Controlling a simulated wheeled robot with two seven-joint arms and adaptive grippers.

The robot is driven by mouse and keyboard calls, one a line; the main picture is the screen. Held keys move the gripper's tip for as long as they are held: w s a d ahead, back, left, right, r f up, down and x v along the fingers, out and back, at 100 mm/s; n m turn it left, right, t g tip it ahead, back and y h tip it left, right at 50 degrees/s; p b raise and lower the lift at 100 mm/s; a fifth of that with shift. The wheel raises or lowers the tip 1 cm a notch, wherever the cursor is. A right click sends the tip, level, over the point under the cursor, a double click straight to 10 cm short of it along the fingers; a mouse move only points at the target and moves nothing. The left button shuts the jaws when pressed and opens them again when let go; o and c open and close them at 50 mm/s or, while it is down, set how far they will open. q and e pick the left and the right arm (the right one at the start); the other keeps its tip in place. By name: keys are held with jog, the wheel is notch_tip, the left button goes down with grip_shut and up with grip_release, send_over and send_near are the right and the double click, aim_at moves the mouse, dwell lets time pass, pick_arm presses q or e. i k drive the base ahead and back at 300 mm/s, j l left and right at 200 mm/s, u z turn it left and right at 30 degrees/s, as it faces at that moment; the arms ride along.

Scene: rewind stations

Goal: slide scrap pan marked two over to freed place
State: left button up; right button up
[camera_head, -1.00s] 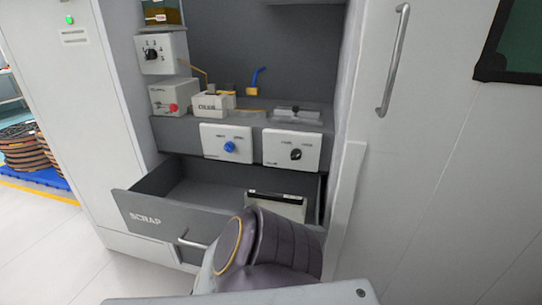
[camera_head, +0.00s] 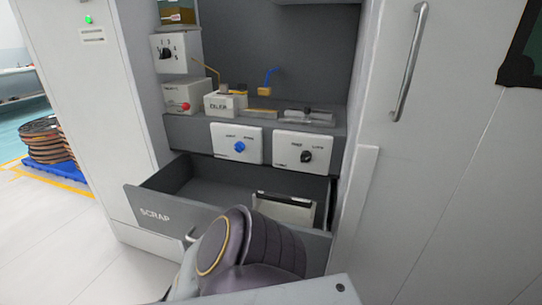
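The open scrap drawer (camera_head: 154,216) is marked SCRAP on its front and sits low in the grey station. Inside it, at the right, is a pale pan (camera_head: 284,209) with a dark upper edge; no number can be read on it. The left part of the drawer floor is bare. My arm rises from the bottom middle and covers part of the drawer front and handle. It hides whatever its hand touches. Neither gripper's fingers can be seen.
Above the drawer are a panel with a blue knob (camera_head: 239,147) and one with a black knob (camera_head: 306,156). A shelf holds a white block (camera_head: 220,104) and small tools. Stacked reels (camera_head: 45,139) stand on a blue pallet at far left. White cabinet doors flank the station.

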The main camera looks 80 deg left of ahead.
aim_at(294, 211)
jog(key=i+u, duration=0.1)
jog(key=u, duration=0.35)
jog(key=i+u, duration=0.1)
jog(key=u, duration=0.35)
jog(key=i+u, duration=0.1)
jog(key=u, duration=0.35)
jog(key=l+u, duration=0.1)
jog(key=u, duration=0.3)
jog(key=i+l+u, duration=0.1)
jog(key=u, duration=0.35)
jog(key=l+u, duration=0.15)
jog(key=u, duration=0.3)
jog(key=l+u, duration=0.15)
jog(key=u, duration=0.3)
jog(key=j+z, duration=0.85)
jog(key=j, duration=0.25)
jog(key=j+z, duration=0.4)
jog(key=k+j+z, duration=0.2)
jog(key=j+z, duration=0.25)
jog(key=j, duration=0.15)
